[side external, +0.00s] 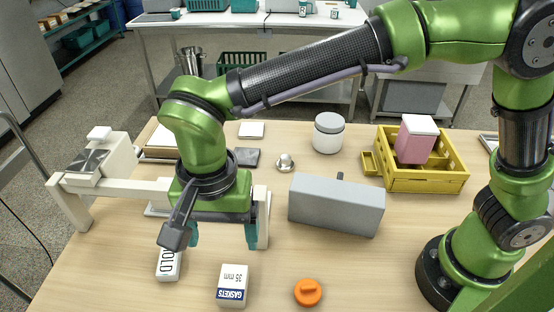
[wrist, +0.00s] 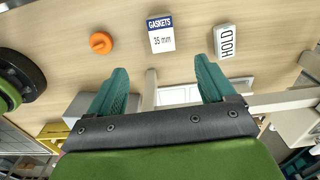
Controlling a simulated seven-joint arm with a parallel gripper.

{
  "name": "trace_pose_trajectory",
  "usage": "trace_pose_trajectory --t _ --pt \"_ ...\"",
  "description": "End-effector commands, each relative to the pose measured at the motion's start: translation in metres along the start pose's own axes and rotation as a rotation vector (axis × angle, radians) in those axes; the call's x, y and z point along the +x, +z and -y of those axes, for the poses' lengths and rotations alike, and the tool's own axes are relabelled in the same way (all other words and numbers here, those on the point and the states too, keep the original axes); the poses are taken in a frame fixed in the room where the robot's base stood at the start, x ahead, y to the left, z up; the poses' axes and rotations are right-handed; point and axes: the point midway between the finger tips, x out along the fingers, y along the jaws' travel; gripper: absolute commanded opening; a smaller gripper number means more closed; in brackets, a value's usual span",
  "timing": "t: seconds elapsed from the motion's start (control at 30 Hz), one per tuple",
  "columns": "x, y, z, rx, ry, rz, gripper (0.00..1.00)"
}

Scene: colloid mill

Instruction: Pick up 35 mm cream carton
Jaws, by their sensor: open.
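The cream carton (side external: 232,284) stands on the table near the front edge, with a blue GASKETS band and "35 mm" printed on its top. It also shows in the wrist view (wrist: 161,42), beyond the fingertips and between their lines. My gripper (side external: 222,236) points down behind the carton in the side view, apart from it. Its teal fingers are spread with nothing between them, as the wrist view (wrist: 162,70) shows. The lower fingers partly show in the side view.
A white HOLD block (side external: 169,264) lies left of the carton and an orange knob (side external: 308,292) right of it. A grey box (side external: 336,205) stands behind right. A yellow crate (side external: 428,180) holds a pink carton (side external: 415,142). A white jar (side external: 328,132) stands at the back.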

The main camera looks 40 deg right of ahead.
Motion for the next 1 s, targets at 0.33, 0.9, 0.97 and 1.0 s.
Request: trace_pose_trajectory --t 0.33,0.9,0.97,1.0 --pt "0.061 0.0 -0.002 0.018 0.007 0.002 0.83" --pt "0.135 -0.004 0.0 0.019 0.006 0.003 0.83" --pt "0.145 -0.005 0.001 0.018 0.006 0.002 0.83" --pt "0.151 -0.005 0.002 0.017 0.005 0.002 0.83"
